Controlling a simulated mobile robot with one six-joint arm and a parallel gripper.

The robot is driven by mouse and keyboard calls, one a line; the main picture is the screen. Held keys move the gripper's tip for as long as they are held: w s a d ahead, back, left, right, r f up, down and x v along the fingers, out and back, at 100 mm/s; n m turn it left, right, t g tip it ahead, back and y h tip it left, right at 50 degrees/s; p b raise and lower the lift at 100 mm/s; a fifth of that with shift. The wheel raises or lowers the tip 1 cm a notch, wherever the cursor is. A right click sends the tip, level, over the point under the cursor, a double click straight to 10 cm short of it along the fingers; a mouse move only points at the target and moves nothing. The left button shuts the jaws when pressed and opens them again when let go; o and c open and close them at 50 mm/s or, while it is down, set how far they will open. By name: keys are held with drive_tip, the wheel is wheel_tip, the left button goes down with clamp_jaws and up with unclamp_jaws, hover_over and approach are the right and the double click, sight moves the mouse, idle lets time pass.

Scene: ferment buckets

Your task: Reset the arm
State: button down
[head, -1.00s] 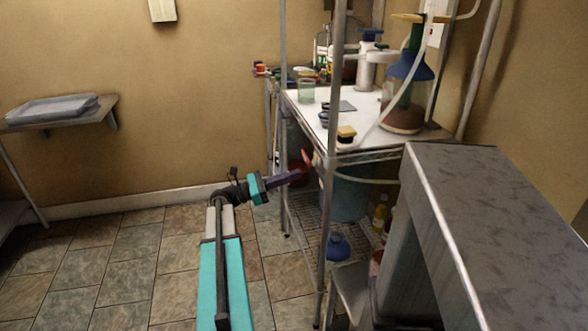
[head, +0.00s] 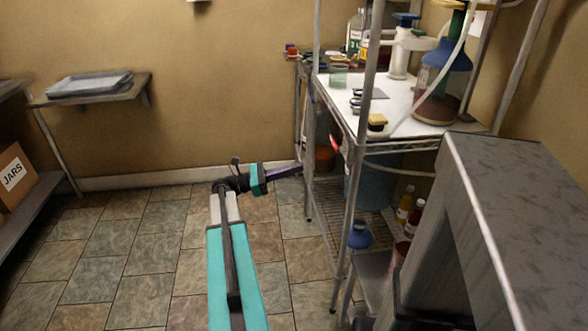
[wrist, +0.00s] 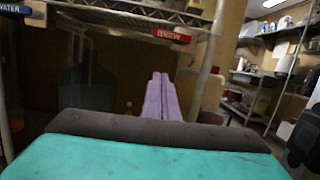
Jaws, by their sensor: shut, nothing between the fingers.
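My gripper (head: 298,170) is at the end of my outstretched teal arm, low in the middle of the head view, close to the left side of the wire rack. In the wrist view its purple fingers (wrist: 161,97) lie together, shut, with nothing between them. The wire rack (head: 352,190) stands just right of the fingers in the head view. I cannot tell whether the fingertips touch it.
The rack's white top (head: 405,108) holds a large blue-topped jug (head: 440,90) and small items. A blue bucket (head: 375,180) is below. A grey counter (head: 510,170) is at right. Left are a wall shelf with trays (head: 90,84) and a JARS box (head: 15,175). Tiled floor is clear at left.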

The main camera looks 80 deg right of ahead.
drive_tip(key=w+a+f+t+h, duration=0.1)
drive_tip(key=w+a+f+t, duration=0.1)
drive_tip(key=w+a+f, duration=0.3)
drive_tip(key=w+a+f+n+t, duration=0.1)
drive_tip(key=w+f+t, duration=0.15)
drive_tip(key=f, duration=0.35)
drive_tip(key=w+a+f+t+h, duration=0.1)
drive_tip(key=w+a+f+t, duration=0.15)
drive_tip(key=w+f, duration=0.3)
drive_tip(key=w+a+f+t+y, duration=0.25)
drive_tip(key=w+a+f, duration=0.25)
drive_tip(key=a+f, duration=0.7)
drive_tip(key=w+a+f+t+y, duration=0.1)
drive_tip(key=w+a+f+t, duration=0.3)
drive_tip(key=a+f, duration=0.85)
drive_tip(key=s+a+f+m+y, duration=0.2)
drive_tip(key=a+f, duration=0.1)
drive_tip(key=a, duration=0.8)
drive_tip(key=s+a+f+m+y+p, duration=0.1)
drive_tip(key=a+f+m+y, duration=0.15)
drive_tip(key=a, duration=0.85)
drive_tip(key=s+a+f+m+y, duration=0.1)
drive_tip(key=s+a+f, duration=0.15)
drive_tip(key=a, duration=0.95)
wheel_tip(320, 180, up, 12)
drive_tip(key=p, duration=1.1)
drive_tip(key=shift+s+f+y, duration=0.15)
drive_tip(key=shift+s+y, duration=0.2)
drive_tip(key=shift+y, duration=0.05)
